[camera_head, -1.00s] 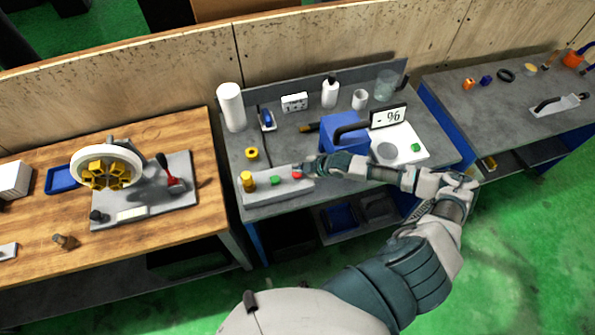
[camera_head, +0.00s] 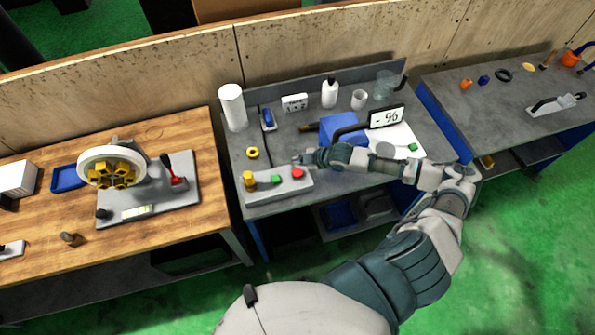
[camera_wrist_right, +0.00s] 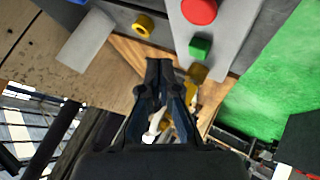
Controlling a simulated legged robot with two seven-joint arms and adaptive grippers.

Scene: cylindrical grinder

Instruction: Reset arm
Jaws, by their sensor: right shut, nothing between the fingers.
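My right gripper (camera_head: 301,159) is shut and empty, above the back edge of a grey control box (camera_head: 265,192) on the middle bench. The box carries a red button (camera_head: 297,173), a green button (camera_head: 276,180) and a yellow knob (camera_head: 249,178). In the head view the gripper is just behind the red button and appears apart from it. In the right wrist view the closed fingers (camera_wrist_right: 160,66) point toward the box, with the red button (camera_wrist_right: 199,10) and green button (camera_wrist_right: 200,47) ahead and to the right. My left gripper is not in view.
A blue box (camera_head: 340,128), a scale with a display (camera_head: 387,117) and bottles stand behind my right arm. A yellow ring (camera_head: 252,153) lies near the box. The wooden table (camera_head: 190,225) at left holds a wheel fixture (camera_head: 112,167). A grey bench (camera_head: 480,85) is at right.

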